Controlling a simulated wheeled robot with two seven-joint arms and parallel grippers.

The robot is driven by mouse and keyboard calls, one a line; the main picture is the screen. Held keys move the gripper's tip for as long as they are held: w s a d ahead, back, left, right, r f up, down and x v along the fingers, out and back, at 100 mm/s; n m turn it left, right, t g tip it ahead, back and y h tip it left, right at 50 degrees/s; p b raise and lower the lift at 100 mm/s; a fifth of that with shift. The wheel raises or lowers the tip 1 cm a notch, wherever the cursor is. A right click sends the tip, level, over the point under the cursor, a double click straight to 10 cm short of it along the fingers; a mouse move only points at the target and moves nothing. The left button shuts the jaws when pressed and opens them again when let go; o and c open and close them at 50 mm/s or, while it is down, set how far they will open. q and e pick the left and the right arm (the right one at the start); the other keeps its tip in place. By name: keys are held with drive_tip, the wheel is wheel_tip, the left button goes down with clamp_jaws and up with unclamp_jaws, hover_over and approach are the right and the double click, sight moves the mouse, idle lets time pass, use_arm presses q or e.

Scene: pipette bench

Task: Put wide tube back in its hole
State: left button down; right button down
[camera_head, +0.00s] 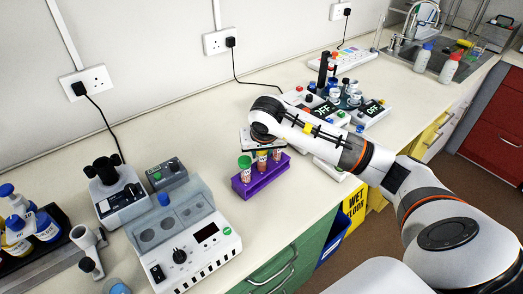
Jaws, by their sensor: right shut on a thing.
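A purple rack (258,182) stands on the bench left of the middle of the view. A green-capped tube (244,168) is upright at its left end. Two more tubes, one in the middle (262,160) and one at the right (277,155), show at the rack. My right gripper (262,146) points down over the rack and is shut on a tube. The fingertips are small and partly hidden by the wrist, so I cannot tell exactly which tube is held or how deep it sits. My left gripper is not in view.
A white device with round wells (185,235) stands close to the left of the rack. Devices with OFF displays (345,112) lie behind my right arm. Bottles (40,222) stand at the far left.

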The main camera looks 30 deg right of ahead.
drive_tip(key=shift+f, duration=0.25)
drive_tip(key=c, duration=1)
unclamp_jaws()
drive_tip(key=b+v, duration=0.2)
drive_tip(key=v, duration=1)
